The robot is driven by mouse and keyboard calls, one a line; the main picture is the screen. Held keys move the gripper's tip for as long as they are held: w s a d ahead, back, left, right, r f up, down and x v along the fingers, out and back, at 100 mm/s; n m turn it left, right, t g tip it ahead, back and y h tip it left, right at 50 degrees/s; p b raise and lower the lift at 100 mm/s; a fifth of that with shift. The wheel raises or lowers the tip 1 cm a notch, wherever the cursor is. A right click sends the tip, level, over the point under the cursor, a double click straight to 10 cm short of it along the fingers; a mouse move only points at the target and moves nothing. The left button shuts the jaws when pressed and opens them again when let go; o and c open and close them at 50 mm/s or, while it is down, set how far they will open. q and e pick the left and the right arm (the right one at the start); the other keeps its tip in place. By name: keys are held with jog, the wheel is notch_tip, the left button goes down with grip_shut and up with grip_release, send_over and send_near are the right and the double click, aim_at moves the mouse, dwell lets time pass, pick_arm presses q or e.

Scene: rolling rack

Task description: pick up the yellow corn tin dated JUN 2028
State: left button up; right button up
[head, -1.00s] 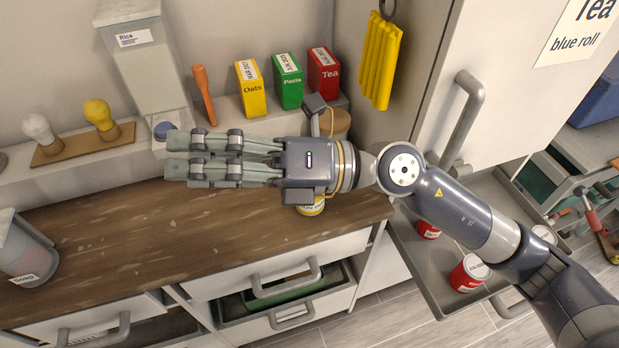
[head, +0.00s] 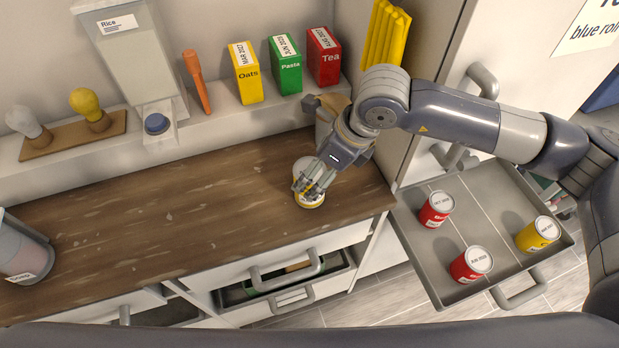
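A yellow-labelled tin (head: 310,203) stands on the wooden counter near its front right edge, partly hidden by my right gripper (head: 314,188). That gripper points down with its fingers at the tin; whether they touch or close on it I cannot tell. A pale round surface (head: 306,165) shows just behind the fingers. Another yellow tin (head: 538,234) stands in the pulled-out grey tray at the right, with a dated lid too small to read surely. Two red tins stand in that tray, one at the back left (head: 436,211) and one at the front (head: 470,265). My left gripper is out of view.
The grey tray (head: 508,200) has free room between the tins. A shelf behind the counter holds Oats (head: 248,78), Pasta (head: 287,68) and Tea (head: 324,60) boxes and a rice dispenser (head: 125,60). Drawers below stand partly open.

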jog(key=shift+a+f+p, duration=0.2)
jog(key=shift+f+p, duration=0.25)
jog(key=shift+f, duration=0.15)
jog(key=p+x, duration=0.1)
jog(key=x, duration=0.2)
jog(key=shift+w+f+p, duration=0.1)
jog(key=shift+f+p, duration=0.15)
jog(key=shift+p, duration=0.05)
jog(key=shift+w+a+f, duration=0.1)
jog(key=shift+a+f, duration=0.05)
jog(key=shift+f, duration=0.25)
jog(key=shift+r, duration=0.1)
jog(key=c, duration=1.5)
